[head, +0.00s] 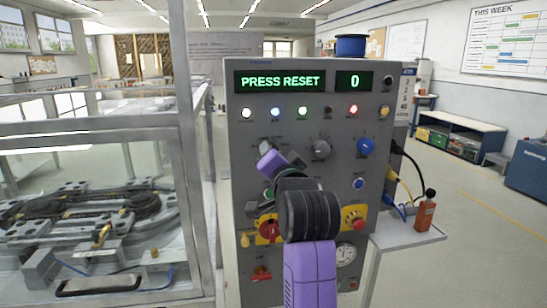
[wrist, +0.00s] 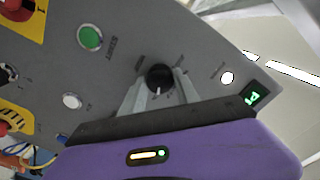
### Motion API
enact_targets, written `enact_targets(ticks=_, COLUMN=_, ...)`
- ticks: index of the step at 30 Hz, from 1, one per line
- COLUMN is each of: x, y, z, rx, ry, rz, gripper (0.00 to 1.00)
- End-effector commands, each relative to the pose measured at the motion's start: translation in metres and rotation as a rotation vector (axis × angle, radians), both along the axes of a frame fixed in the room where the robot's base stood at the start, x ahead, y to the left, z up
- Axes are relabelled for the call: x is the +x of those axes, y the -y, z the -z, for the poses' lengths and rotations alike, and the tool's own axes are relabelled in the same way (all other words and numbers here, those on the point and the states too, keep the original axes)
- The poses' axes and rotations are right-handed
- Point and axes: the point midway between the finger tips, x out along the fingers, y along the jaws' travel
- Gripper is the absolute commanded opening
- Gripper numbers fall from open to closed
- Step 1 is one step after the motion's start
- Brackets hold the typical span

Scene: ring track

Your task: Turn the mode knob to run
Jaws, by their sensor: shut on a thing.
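The mode knob (wrist: 160,76) appears to be the small black knob with a white pointer mark in the wrist view. The pointer points toward the bottom of that picture; the small labels around the knob are unreadable. My gripper (wrist: 159,88) has one pale finger on each side of the knob and is shut on it. In the head view my gripper (head: 268,156) is at the panel's left side, under the lamp row, and its hand hides the held knob. The panel (head: 340,90) display (head: 280,81) reads "PRESS RESET", with "0" beside it.
A grey knob (head: 319,150) and a blue knob (head: 366,147) sit to the right. A red switch (head: 268,230) and a red button (head: 353,219) on yellow plates are lower. A glass-walled enclosure (head: 90,190) stands left. A small shelf (head: 410,235) juts out right.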

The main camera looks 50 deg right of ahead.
Motion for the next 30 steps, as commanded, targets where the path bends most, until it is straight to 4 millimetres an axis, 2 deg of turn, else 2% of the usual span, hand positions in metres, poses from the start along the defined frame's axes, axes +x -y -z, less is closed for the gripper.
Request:
enact_targets(ticks=5, x=-0.001, y=0.001, z=0.001, rx=0.002, ry=-0.001, rz=0.001, gripper=0.0)
enact_targets(ticks=6, x=-0.001, y=0.001, z=0.001, rx=0.002, ry=-0.001, rz=0.001, gripper=0.41)
enact_targets(ticks=9, x=-0.001, y=0.001, z=0.0, rx=0.002, ry=-0.001, rz=0.001, gripper=0.59)
enact_targets(ticks=20, x=-0.003, y=-0.002, z=0.0, rx=0.0, ry=0.0, rz=0.0, gripper=0.59)
enact_targets(ticks=23, x=-0.011, y=-0.008, z=0.001, rx=-0.002, ry=0.001, rz=-0.001, gripper=0.59)
enact_targets(ticks=30, x=-0.044, y=-0.03, z=0.001, rx=-0.001, ry=0.001, rz=-0.001, gripper=0.59)
